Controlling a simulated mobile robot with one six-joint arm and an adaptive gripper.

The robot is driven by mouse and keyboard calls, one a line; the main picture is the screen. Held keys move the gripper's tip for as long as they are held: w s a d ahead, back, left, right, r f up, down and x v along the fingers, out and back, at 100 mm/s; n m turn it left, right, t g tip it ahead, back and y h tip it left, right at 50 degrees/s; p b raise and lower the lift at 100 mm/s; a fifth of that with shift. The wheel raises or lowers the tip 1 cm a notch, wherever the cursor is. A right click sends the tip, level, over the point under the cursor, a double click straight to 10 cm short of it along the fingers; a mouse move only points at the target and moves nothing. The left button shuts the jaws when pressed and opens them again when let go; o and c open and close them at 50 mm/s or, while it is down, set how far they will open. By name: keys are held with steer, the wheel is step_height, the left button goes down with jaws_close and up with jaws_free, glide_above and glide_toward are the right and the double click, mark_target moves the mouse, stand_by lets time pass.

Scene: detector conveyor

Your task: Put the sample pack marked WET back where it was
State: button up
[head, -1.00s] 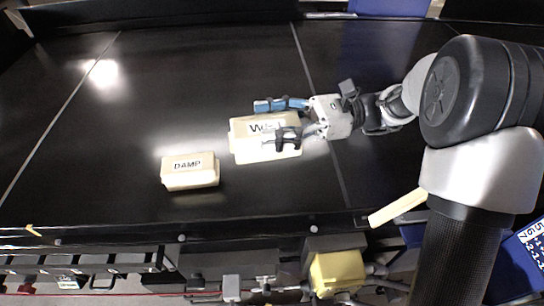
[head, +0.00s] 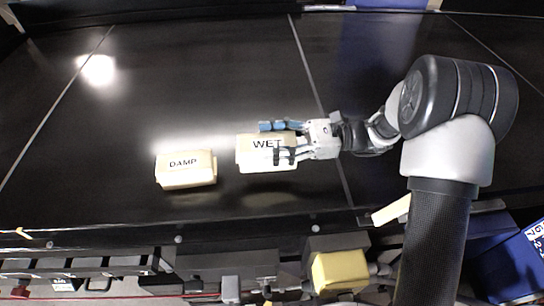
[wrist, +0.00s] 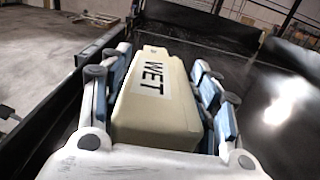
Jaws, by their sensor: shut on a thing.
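The cream sample pack marked WET (head: 249,160) is between the fingers of my gripper (head: 279,141), which reaches in from the right and is shut on it. A faint reflection lies apart below the pack, so it appears to be held a little above the black belt (head: 150,100). In the wrist view the WET pack (wrist: 160,112) sits lengthwise between the blue-padded fingers, its label upward. A similar cream pack marked DAMP (head: 187,178) rests on the belt just to the left, with a narrow gap between the two.
The belt's near edge (head: 250,223) runs below both packs. A yellow block (head: 340,271) is below that edge, beside dark fittings. A pale bar (head: 391,209) lies near the edge by my arm. The belt is clear behind and left of the packs.

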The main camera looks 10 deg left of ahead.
steer(key=shift+f, duration=2.5)
steer(key=shift+f+b, duration=0.15)
steer(key=shift+b, duration=0.15)
steer(key=o, duration=1.4)
